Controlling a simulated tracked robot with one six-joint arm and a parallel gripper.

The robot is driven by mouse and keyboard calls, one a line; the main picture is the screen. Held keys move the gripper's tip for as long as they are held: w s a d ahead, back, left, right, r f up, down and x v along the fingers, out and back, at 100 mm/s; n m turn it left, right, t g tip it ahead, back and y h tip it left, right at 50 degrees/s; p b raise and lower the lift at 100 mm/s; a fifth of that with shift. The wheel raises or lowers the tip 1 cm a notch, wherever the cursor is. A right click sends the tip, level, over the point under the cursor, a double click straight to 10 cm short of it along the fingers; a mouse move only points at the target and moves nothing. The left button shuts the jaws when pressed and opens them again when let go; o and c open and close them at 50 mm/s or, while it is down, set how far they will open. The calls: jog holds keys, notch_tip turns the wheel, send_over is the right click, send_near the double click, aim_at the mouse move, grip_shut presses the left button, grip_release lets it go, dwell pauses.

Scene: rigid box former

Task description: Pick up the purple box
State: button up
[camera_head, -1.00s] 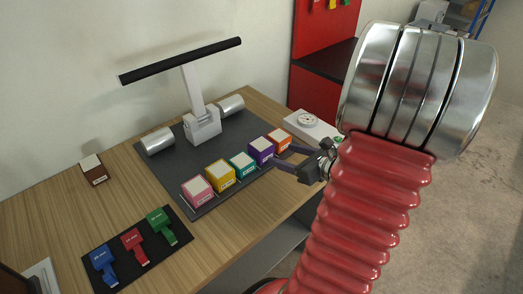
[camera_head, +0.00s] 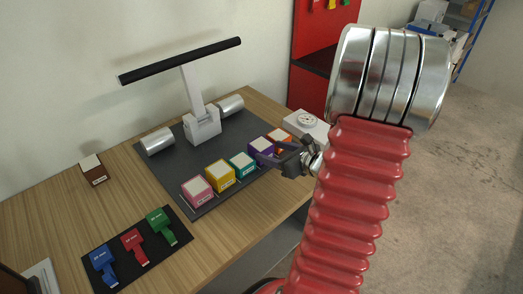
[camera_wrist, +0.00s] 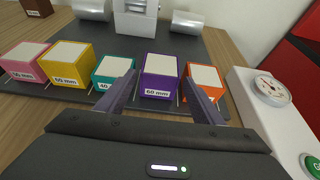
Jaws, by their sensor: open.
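The purple box (camera_head: 260,147) stands in a row of coloured boxes on the dark mat, with a white top. In the wrist view the purple box (camera_wrist: 158,76) shows a "60 mm" label and lies straight ahead, between the lines of my two fingers. My gripper (camera_head: 268,156) is open and empty in its jaws as far as I see. In the wrist view my gripper (camera_wrist: 161,92) has one finger to the left of the purple box and one to its right, overlapping the orange box. Whether the fingertips touch any box I cannot tell.
The teal box (camera_wrist: 113,74) stands close left of the purple box and the orange box (camera_wrist: 206,82) close right. Yellow (camera_wrist: 66,64) and pink (camera_wrist: 22,62) boxes stand farther left. A white gauge unit (camera_wrist: 245,100) is at right. A lamp-like stand (camera_head: 203,124) rises behind.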

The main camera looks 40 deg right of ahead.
aim_at(268, 150)
jog(key=shift+x, duration=1.9)
jog(key=shift+f, duration=0.1)
jog(key=shift+c, duration=0.4)
jog(key=c, duration=0.8)
jog(key=shift+r, duration=5.05)
